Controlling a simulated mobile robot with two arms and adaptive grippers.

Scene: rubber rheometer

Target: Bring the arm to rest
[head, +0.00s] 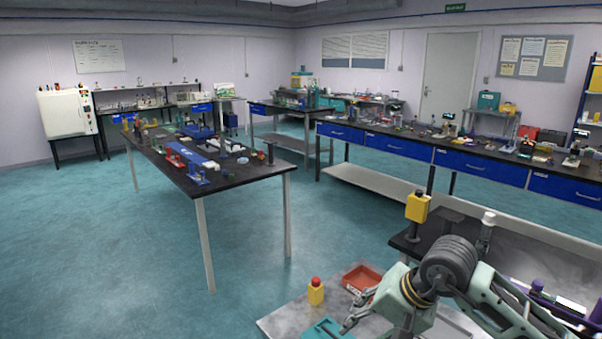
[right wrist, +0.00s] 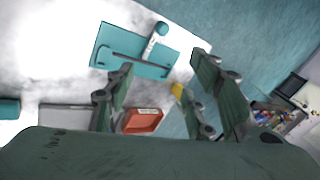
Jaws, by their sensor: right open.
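My right arm comes in from the lower right of the head view. Its gripper (head: 352,316) is above the near grey table, beside a teal tray (head: 325,330) that the frame cuts off. In the right wrist view the two green fingers of this gripper (right wrist: 160,62) stand apart with nothing held between them. My left gripper is not in view.
A red tray (head: 362,278) and a yellow box with a red button (head: 316,292) are on the near table. A dark long bench (head: 232,173) with several items stands further left. Teal floor (head: 100,260) is open between the tables.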

